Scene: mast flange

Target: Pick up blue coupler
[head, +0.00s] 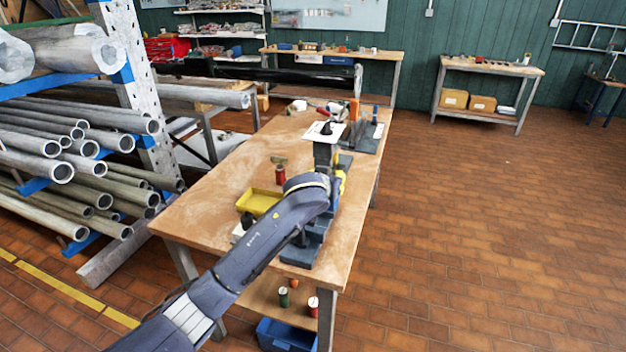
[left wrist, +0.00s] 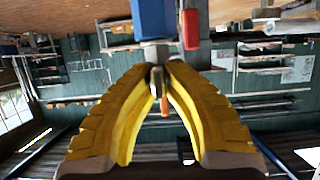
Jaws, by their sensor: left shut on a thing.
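My left gripper (head: 341,180) is low over the worktable, beside the dark upright post, and its yellow fingers show. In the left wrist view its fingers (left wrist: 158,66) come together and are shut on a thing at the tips. The blue coupler (left wrist: 153,18) appears as a blue block right at the fingertips, with a grey piece at its end between them. The exact contact is partly hidden. My right gripper is in neither view.
A white plate (head: 325,131) tops the post. A yellow tray (head: 258,202) and a red spool (head: 280,174) lie to the left on the table (head: 215,190). Orange (head: 354,110) and blue (head: 375,114) items stand at the far end. Pipe racks fill the left; the right floor is clear.

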